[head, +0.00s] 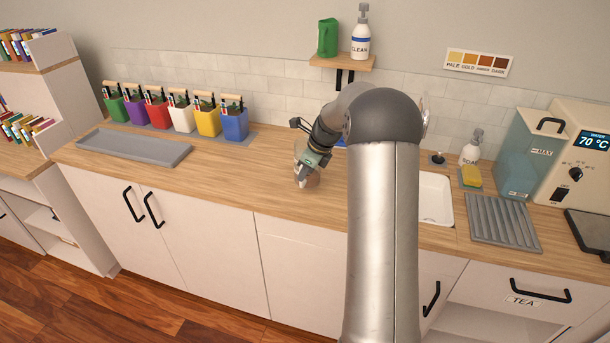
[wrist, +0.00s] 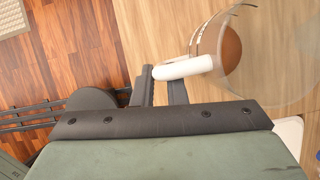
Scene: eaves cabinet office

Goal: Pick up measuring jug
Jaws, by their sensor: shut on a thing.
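The measuring jug (head: 299,150) is clear and stands on the wooden counter, or just above it; I cannot tell which. My arm and gripper (head: 311,164) hide part of it in the head view. In the wrist view the clear jug (wrist: 275,60) shows dark marks on its wall, a brown round patch inside, and a white handle (wrist: 184,68). My gripper (wrist: 164,84) is shut on the white handle, which lies at the fingertips.
A grey tray (head: 135,147) and several coloured caddies (head: 181,112) stand to the left. A white sink (head: 435,199), ribbed drainer (head: 504,222) and water dispenser (head: 575,158) are to the right. Counter left of the jug is clear. A shelf (head: 342,62) hangs above.

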